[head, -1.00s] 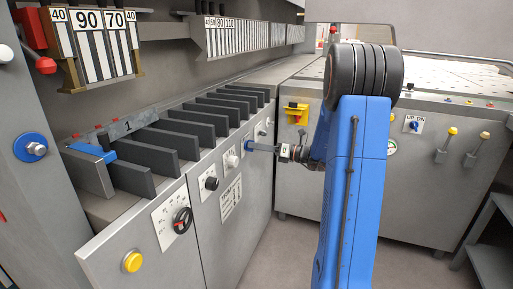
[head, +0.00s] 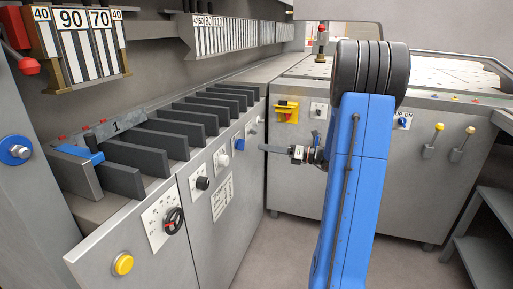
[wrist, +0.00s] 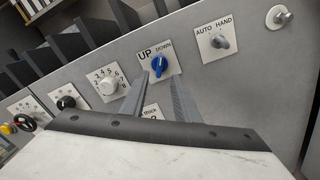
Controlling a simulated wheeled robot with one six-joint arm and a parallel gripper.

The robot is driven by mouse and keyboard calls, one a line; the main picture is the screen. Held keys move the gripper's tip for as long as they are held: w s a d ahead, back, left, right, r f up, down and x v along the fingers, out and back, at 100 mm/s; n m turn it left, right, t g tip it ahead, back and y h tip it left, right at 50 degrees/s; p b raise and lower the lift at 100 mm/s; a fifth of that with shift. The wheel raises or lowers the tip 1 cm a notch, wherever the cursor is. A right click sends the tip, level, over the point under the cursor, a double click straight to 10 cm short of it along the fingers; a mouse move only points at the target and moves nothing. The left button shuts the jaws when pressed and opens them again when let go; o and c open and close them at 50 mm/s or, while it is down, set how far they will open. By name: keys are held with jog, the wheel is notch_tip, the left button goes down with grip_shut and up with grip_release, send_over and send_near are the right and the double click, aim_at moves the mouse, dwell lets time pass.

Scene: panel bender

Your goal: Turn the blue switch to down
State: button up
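The blue switch (head: 239,144) is a small knob on the grey front panel, left of my gripper in the head view. In the wrist view the blue switch (wrist: 159,65) sits on a white plate marked UP at left and DOWN at right. Its handle stands nearly upright in that picture; which label it points to is hard to tell. My gripper (head: 262,148) is a little away from the panel, with a gap to the switch. In the wrist view my gripper (wrist: 161,80) is open and empty, its fingers on either side of the line to the knob.
A white numbered dial (wrist: 110,86) is left of the switch, and an AUTO HAND switch (wrist: 219,42) is right. A black knob (head: 202,183) and a handwheel (head: 173,220) are further along the panel. Another blue switch (head: 403,122) is on the right-hand cabinet. Floor before the panels is clear.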

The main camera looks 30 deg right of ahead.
jog(key=v, duration=0.9)
dwell(0.3)
jog(key=s+a+n+g, duration=0.3)
jog(key=a+n, duration=0.2)
jog(key=a, duration=0.4)
jog(key=s+a+f+n+g+h, duration=0.1)
jog(key=s+a+n+g, duration=0.3)
jog(key=a, duration=0.5)
jog(key=s+a+n+g, duration=0.3)
jog(key=a+n, duration=0.3)
jog(key=a, duration=0.3)
jog(key=s+a+n+h, duration=0.1)
jog(key=s+n+h, duration=0.4)
jog(key=s+n, duration=0.3)
jog(key=s+a+f+n+h, duration=0.1)
jog(key=s+n+h, duration=0.4)
jog(key=s+n, duration=0.3)
jog(key=n, duration=0.3)
jog(key=shift+a+f+n+t, duration=0.25)
jog(key=shift+a+n+t, duration=0.05)
